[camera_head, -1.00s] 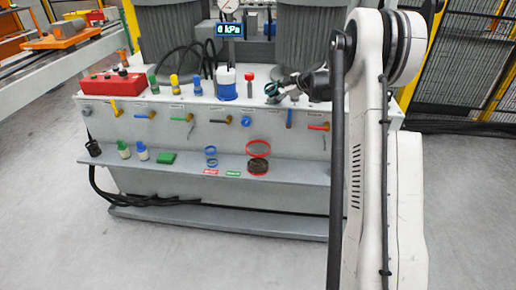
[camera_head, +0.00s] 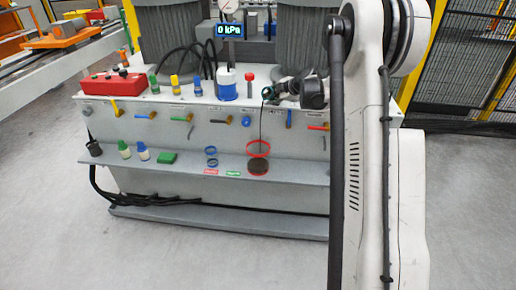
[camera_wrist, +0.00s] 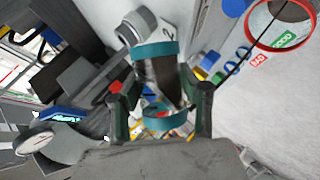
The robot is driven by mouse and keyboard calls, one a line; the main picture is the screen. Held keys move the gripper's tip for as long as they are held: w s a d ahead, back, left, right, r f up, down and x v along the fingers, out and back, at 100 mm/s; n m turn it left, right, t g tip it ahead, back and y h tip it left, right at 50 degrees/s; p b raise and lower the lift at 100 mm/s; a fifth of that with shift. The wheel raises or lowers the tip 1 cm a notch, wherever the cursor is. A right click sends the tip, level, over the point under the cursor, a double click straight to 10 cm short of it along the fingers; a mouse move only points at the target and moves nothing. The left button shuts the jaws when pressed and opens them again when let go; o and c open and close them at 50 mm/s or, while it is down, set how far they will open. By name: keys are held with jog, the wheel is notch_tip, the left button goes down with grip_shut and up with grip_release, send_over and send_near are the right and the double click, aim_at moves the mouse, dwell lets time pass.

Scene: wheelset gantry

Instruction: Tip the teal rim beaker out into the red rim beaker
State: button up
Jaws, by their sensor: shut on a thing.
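My gripper (camera_wrist: 162,95) is shut on the teal rim beaker (camera_wrist: 155,50), a clear vessel with two teal bands, held between the fingers in the wrist view. In the head view the teal rim beaker (camera_head: 267,94) is tilted above the shelf, near my gripper (camera_head: 280,92). A thin dark stream (camera_head: 261,125) runs from it down to the red rim beaker (camera_head: 258,148). The red rim beaker stands on the shelf with dark contents at its bottom; it also shows in the wrist view (camera_wrist: 262,40), top right, where the stream reaches toward it.
Red (camera_head: 211,172) and green (camera_head: 233,174) labels lie at the shelf's front (camera_head: 300,175). A green block (camera_head: 167,158) and small bottles (camera_head: 124,150) stand further left. Valve handles line the panel behind.

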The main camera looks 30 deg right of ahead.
jog(key=shift+f+n+h, duration=0.2)
jog(key=shift+n+h, duration=0.1)
jog(key=shift+h, duration=0.1)
jog(key=shift+a+r+t+h, duration=0.1)
jog(key=shift+r+t+h, duration=0.2)
